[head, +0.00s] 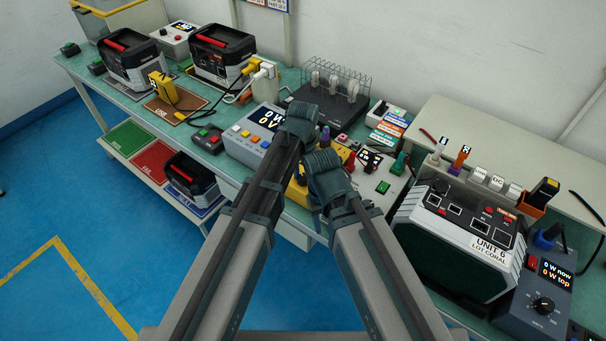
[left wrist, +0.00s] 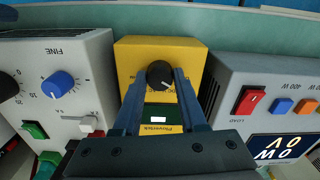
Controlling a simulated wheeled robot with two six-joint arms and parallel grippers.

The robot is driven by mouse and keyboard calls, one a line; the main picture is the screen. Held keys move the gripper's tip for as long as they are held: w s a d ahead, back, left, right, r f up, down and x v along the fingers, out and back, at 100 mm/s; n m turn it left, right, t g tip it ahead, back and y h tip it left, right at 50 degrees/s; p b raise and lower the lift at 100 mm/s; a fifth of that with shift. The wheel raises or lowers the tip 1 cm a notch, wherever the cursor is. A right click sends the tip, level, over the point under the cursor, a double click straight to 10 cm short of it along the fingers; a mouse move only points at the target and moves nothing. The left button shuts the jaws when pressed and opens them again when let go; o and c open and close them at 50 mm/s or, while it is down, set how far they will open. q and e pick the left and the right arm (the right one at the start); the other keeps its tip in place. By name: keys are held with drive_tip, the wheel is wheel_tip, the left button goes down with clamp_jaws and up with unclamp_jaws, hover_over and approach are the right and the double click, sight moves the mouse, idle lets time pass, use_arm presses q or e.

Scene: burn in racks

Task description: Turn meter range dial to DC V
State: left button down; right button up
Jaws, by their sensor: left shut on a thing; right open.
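The yellow meter (left wrist: 130,60) stands between two grey instruments, its black range dial (left wrist: 160,74) facing the left wrist camera. The fingers of my left gripper (left wrist: 161,84) are shut on the dial, one on each side. The dial's range markings are mostly covered by the fingers, so I cannot read its setting. In the head view the meter (head: 296,193) shows only in part behind my arms, and its dial is hidden. My left gripper (head: 300,122) reaches down over it there. My right gripper (head: 326,178) is open, close beside the left one.
A grey load unit (head: 240,142) with a lit display stands left of the meter in the head view. A grey box with a blue FINE knob (left wrist: 58,84) flanks its other side. A large unit labelled UNIT 6 (head: 455,240) stands at the right. The instruments leave little room around the meter.

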sight(303, 177)
use_arm(q)
drive_tip(key=m, duration=0.6)
drive_tip(key=shift+m, duration=0.5)
idle(0.3)
drive_tip(key=shift+c, duration=2.3)
unclamp_jaws()
wheel_tip(303, 177, up, 14)
drive_tip(key=p, duration=1.3)
drive_tip(key=shift+p, duration=0.4)
drive_tip(key=shift+f, duration=0.15)
